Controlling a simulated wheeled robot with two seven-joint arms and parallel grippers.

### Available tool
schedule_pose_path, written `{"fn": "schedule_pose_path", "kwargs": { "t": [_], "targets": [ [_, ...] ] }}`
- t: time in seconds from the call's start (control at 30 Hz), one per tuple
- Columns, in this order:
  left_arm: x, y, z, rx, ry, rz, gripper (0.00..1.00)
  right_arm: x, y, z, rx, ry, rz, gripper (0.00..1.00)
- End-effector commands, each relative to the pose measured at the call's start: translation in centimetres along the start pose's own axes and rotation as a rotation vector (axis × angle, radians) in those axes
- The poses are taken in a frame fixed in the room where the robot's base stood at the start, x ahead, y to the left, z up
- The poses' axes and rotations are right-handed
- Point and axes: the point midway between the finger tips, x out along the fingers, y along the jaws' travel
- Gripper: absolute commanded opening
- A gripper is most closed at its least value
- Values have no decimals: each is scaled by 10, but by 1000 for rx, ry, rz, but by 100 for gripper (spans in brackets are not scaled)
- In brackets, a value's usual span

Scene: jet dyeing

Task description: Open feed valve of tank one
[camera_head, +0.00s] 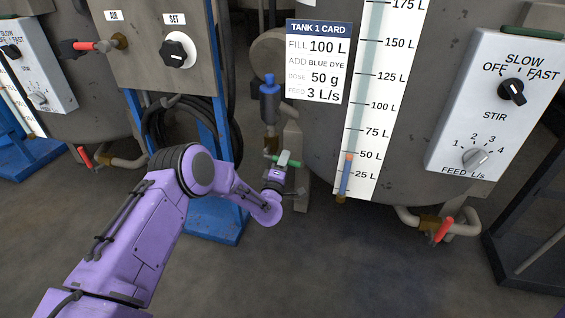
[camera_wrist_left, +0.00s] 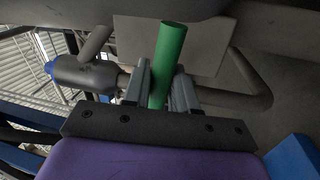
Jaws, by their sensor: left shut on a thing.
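The Tank 1 card (camera_head: 318,62) hangs on the large grey tank in the middle of the head view. Below it, a green valve handle (camera_head: 288,161) sits low on the pipework, beside the tank's level scale. My left gripper (camera_head: 278,167) is at this handle. In the left wrist view the green handle (camera_wrist_left: 168,62) stands between the two grey fingers (camera_wrist_left: 160,88), which are shut on it. The valve body behind the handle is mostly hidden by the fingers. My right gripper is not in view.
A blue-topped cylinder (camera_head: 269,100) stands on the pipe above the handle. A red-handled valve (camera_head: 443,229) and a STIR/FEED panel (camera_head: 492,105) are on the right. The floor in front is clear.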

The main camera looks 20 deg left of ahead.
Motion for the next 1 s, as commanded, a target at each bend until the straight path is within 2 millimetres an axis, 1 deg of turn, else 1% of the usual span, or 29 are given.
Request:
{"fn": "schedule_pose_path", "kwargs": {
  "t": [0.1,0.3,0.83,0.87,0.9,1.0],
  "targets": [
    [-1,3,1,-54,8,-4,0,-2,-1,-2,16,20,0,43],
    [0,6,1,-107,19,-4,0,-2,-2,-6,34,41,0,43],
    [0,8,1,-127,23,-3,0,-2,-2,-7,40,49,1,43],
    [0,8,1,-127,23,-3,36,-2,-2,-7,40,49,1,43],
    [0,8,0,-127,23,-3,45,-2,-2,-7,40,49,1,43],
    [1,8,0,-126,24,-2,45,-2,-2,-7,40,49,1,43]
  ]
}}
